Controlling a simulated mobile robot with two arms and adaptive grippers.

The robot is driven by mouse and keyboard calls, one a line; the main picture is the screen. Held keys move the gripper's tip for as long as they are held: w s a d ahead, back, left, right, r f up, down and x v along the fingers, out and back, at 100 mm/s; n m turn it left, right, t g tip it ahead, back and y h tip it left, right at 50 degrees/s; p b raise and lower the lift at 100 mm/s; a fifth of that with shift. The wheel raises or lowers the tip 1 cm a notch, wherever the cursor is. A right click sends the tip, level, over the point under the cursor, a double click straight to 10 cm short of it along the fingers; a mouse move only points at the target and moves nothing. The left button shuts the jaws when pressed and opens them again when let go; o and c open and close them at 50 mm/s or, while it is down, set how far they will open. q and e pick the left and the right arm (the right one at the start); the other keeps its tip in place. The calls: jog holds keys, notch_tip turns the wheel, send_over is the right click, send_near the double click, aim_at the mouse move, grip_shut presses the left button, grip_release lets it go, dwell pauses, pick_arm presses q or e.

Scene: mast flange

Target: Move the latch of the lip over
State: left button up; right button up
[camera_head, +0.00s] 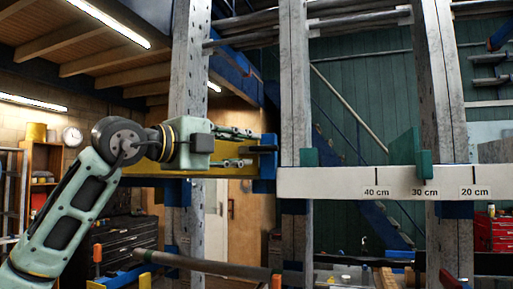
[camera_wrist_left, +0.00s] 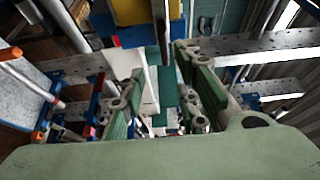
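A long white lip (camera_head: 340,183) with marks of 40, 30 and 20 cm runs across the right half of the head view. A green upright piece (camera_head: 423,160) sits on it near the 30 cm mark. A blue bracket (camera_head: 266,180) with a dark tab (camera_head: 263,149) stands at its left end; I cannot tell which part is the latch. My left gripper (camera_head: 248,148) is open and points right, its fingers above and below the level of the tab. In the left wrist view the open fingers (camera_wrist_left: 158,95) show a dark bar beyond and between them. My right gripper is not in view.
A yellow beam (camera_head: 232,191) runs behind my left gripper to the blue bracket. Grey perforated posts (camera_head: 294,100) stand behind the lip. A dark tool chest (camera_head: 122,240) stands lower left.

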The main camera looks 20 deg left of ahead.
aim_at(259, 149)
pick_arm(q)
jog(key=shift+n+y, duration=0.4)
jog(key=shift+y, duration=0.2)
jog(key=w+p, duration=0.1)
jog(key=w, duration=0.1)
jog(key=w+p, duration=0.1)
jog(key=w, duration=0.1)
jog(key=w+d+r+p, duration=0.1)
jog(key=w, duration=0.1)
jog(key=shift+d+r+p, duration=0.1)
jog(key=shift+p, duration=0.3)
jog(key=shift+w+d, duration=0.2)
jog(key=shift+w, duration=0.25)
jog(key=shift+f, duration=0.2)
jog(key=c, duration=0.7)
grip_shut()
jog(key=shift+w+f, duration=0.1)
jog(key=shift+f, duration=0.05)
